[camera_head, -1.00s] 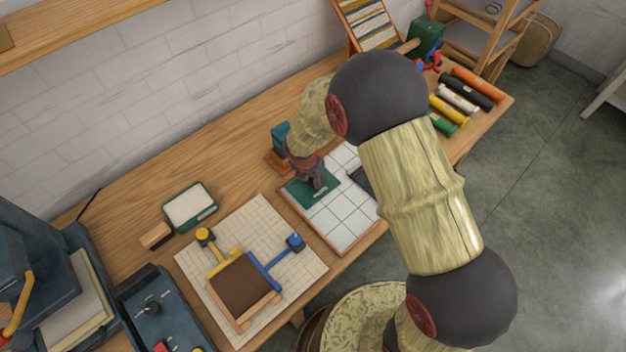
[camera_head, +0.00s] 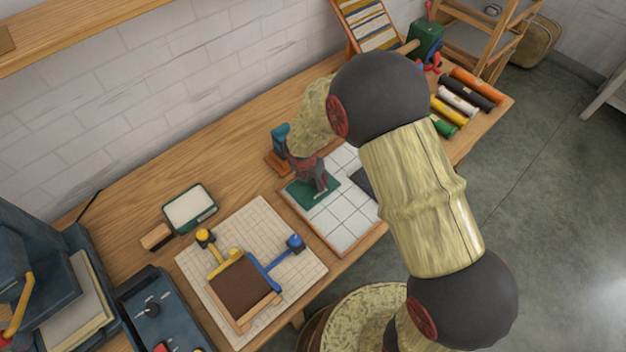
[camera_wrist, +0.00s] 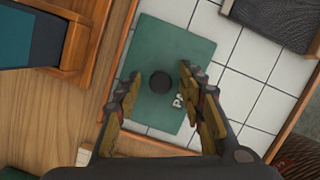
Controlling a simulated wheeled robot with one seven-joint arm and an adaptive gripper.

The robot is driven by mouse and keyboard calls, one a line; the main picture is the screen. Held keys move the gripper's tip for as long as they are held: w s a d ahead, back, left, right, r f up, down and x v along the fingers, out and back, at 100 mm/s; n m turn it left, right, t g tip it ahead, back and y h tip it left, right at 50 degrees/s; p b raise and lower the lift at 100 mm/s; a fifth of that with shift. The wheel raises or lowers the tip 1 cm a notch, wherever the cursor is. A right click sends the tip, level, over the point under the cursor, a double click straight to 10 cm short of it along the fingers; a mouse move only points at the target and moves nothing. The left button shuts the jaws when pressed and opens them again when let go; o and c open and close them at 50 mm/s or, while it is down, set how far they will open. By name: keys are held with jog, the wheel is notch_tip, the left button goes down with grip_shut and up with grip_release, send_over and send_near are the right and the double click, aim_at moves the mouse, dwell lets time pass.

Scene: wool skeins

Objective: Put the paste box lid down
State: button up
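The paste box lid is a flat green plate (camera_wrist: 190,48) with white lettering and a round black knob (camera_wrist: 159,82). It lies on the white tiled tray (camera_wrist: 258,92), near the tray's left wooden edge. In the head view the lid (camera_head: 298,195) is partly hidden by my gripper (camera_head: 317,184). In the wrist view my gripper (camera_wrist: 159,75) is open. Its fingers stand on either side of the knob with a gap on both sides. The open paste box (camera_head: 190,208), green-rimmed with a pale inside, stands to the left on the table.
A blue and wooden stand (camera_head: 280,147) is close behind the tray, left of my gripper. A dark flat block (camera_wrist: 273,32) lies on the tray at right. A gridded board (camera_head: 300,262) with a brown frame is at front left. Colored rolls (camera_head: 460,100) lie far right.

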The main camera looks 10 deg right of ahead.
jog(key=p+v, duration=0.3)
jog(key=v, duration=0.9)
notch_tip(320, 180, up, 8)
jog(key=m, duration=0.5)
send_over(309, 193)
jog(key=s+d, duration=0.1)
jog(key=d, duration=0.2)
jog(key=s+d+r+m+t, duration=0.1)
jog(key=s+d+r+m, duration=0.2)
jog(key=r+m, duration=0.2)
jog(key=s+d+r+m, duration=0.3)
jog(key=r+m, duration=0.1)
jog(key=r, duration=0.2)
jog(key=s+d+r+m+t+y, duration=0.1)
jog(key=s+d+r+m, duration=0.1)
jog(key=s+r+m, duration=0.2)
jog(key=s+d+r+m+t, duration=0.1)
jog(key=s+r+m, duration=0.4)
jog(key=s+m, duration=0.6)
jog(key=shift+s+d+y, duration=0.4)
jog(key=shift+s, duration=0.05)
notch_tip(309, 193, down, 4)
jog(key=b, duration=0.4)
jog(key=shift+r, duration=0.2)
